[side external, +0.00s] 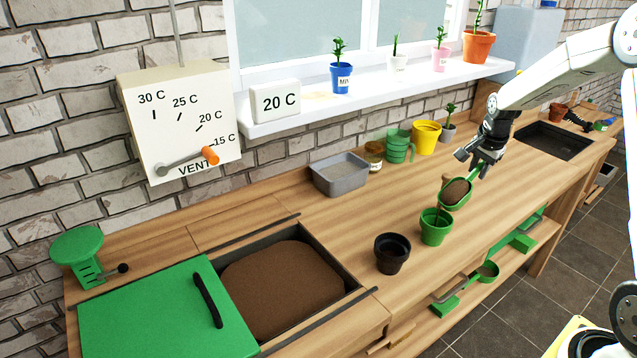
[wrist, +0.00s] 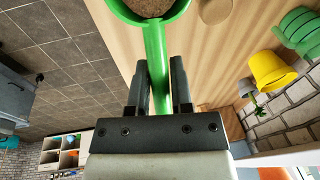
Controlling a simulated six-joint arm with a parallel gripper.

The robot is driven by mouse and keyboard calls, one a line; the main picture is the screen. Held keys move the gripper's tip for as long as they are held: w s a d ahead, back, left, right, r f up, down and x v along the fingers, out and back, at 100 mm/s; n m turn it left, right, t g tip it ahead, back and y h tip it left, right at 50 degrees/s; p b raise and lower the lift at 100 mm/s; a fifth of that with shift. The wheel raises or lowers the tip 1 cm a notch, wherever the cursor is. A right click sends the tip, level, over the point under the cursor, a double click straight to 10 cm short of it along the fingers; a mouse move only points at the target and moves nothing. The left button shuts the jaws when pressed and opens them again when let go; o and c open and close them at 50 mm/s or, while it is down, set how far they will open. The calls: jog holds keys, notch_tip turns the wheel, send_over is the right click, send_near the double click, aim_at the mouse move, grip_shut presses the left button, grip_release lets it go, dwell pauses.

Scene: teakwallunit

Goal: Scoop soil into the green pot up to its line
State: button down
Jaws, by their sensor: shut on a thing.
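My gripper (side external: 480,160) is shut on the handle of a green scoop (side external: 468,188). In the wrist view my gripper (wrist: 158,80) has its fingers on both sides of the green handle (wrist: 156,50). The scoop's bowl holds brown soil (wrist: 148,5). The bowl is above and slightly right of the green pot (side external: 436,232), which stands upright on the bench. A thin brownish streak shows at the pot's mouth; I cannot tell what it is. The pot's line and soil level cannot be made out. The soil bin (side external: 359,289) with brown soil (side external: 280,285) is at left.
A dark pot (side external: 391,254) stands left of the green pot. A grey tray (side external: 340,177), a jar (side external: 374,155), green cups (side external: 399,143) and a yellow pot (side external: 426,137) line the back. A green lid (side external: 160,315) lies left of the bin. Bench between is clear.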

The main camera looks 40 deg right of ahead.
jog(key=shift+w+a+r+h, duration=0.1)
jog(key=shift+a+r+h, duration=0.2)
jog(key=shift+h, duration=0.25)
jog(key=shift+a+r+h, duration=0.2)
jog(key=shift+a+h, duration=0.2)
jog(key=shift+h, duration=0.15)
jog(key=shift+a+r+n+h, duration=0.15)
jog(key=shift+a+r+h, duration=0.55)
jog(key=shift+a+h, duration=0.35)
jog(key=shift+a+r+n+h, duration=0.15)
jog(key=shift+a+r+h, duration=0.65)
jog(key=shift+h, duration=0.35)
jog(key=shift+f, duration=0.1)
jog(key=shift+d, duration=0.1)
jog(key=shift+d+f+y, duration=0.1)
jog(key=shift+d+y, duration=0.9)
jog(key=shift+y, duration=0.1)
jog(key=shift+d+f+m+y, duration=0.2)
jog(key=shift+d+f+y, duration=0.2)
jog(key=shift+d+y, duration=0.55)
jog(key=shift+d+f+m+y, duration=0.2)
jog(key=shift+d+f+y, duration=0.3)
jog(key=shift+y, duration=0.65)
jog(key=d+f+y, duration=0.1)
jog(key=y, duration=0.1)
jog(key=f+y, duration=0.1)
jog(key=y, duration=0.1)
jog(key=shift+d, duration=0.35)
jog(key=shift+f+y, duration=0.65)
jog(key=shift+y, duration=0.35)
